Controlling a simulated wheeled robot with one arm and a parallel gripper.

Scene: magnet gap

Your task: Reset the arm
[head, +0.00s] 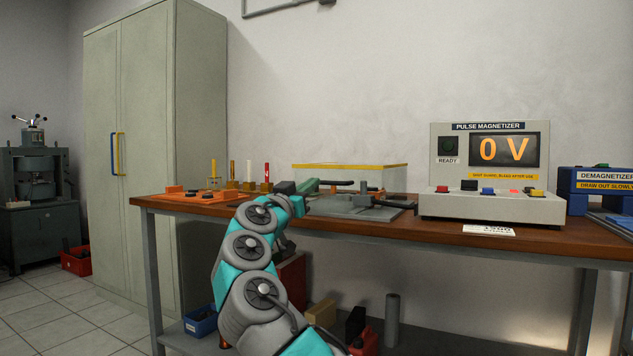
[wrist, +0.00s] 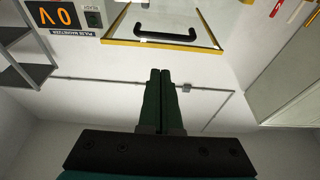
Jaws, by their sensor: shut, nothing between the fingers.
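My gripper (wrist: 160,73) is shut, its two dark green fingers lying side by side with nothing between them. In the wrist view the scene appears upside down, and the fingers stand out against the bare wall. In the head view my teal and grey arm rises from the bottom middle toward the front of the workbench (head: 480,241).
A pulse magnetizer (head: 490,205) reading 0 V stands on the bench, with a blue demagnetizer (head: 600,180) at right. A clear yellow-edged cover (head: 350,178) with a black handle (wrist: 165,33) stands at the back. A tall cabinet (head: 145,150) is at left.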

